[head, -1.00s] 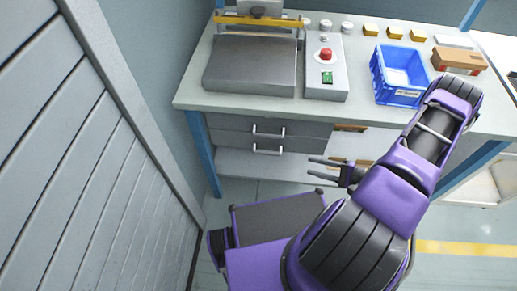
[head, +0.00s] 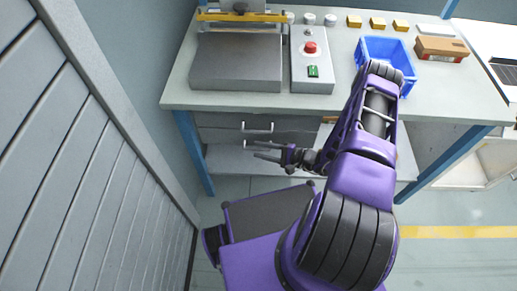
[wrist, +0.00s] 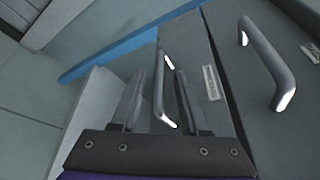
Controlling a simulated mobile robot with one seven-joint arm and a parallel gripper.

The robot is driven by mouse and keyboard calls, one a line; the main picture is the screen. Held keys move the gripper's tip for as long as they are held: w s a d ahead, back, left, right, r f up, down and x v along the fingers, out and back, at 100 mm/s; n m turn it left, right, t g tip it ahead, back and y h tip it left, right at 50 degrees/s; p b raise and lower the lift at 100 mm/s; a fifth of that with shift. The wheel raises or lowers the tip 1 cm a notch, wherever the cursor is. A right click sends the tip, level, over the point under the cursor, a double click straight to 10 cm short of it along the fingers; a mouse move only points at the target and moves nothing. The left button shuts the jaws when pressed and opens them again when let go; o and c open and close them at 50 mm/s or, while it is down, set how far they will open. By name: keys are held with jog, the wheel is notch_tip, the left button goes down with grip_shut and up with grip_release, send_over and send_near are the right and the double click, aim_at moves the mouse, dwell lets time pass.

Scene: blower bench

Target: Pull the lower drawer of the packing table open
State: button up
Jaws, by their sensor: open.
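The packing table (head: 350,98) stands ahead, with two grey drawers under its left part. The lower drawer (head: 216,136) looks shut, and my gripper hides part of it in the head view. Its bar handle (wrist: 160,90) appears between my two fingers in the wrist view, with a gap on both sides. My gripper (head: 256,151) is open and points left at the drawer front; its fingers also show in the wrist view (wrist: 160,78). I cannot tell whether the fingertips reach past the bar. The upper drawer's handle (wrist: 268,62) is to the right in the wrist view.
A lower shelf (head: 225,160) runs beneath the drawers. A blue table leg (head: 192,150) stands left of them, near a grey slatted wall (head: 90,150). A blue bin (head: 368,50) and a control box (head: 312,75) are on the tabletop. Floor to the right is clear.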

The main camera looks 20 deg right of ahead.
jog(key=shift+w+a+f, duration=0.1)
jog(key=shift+w+a, duration=0.25)
jog(key=shift+a, duration=0.15)
grip_shut()
dwell(1.2)
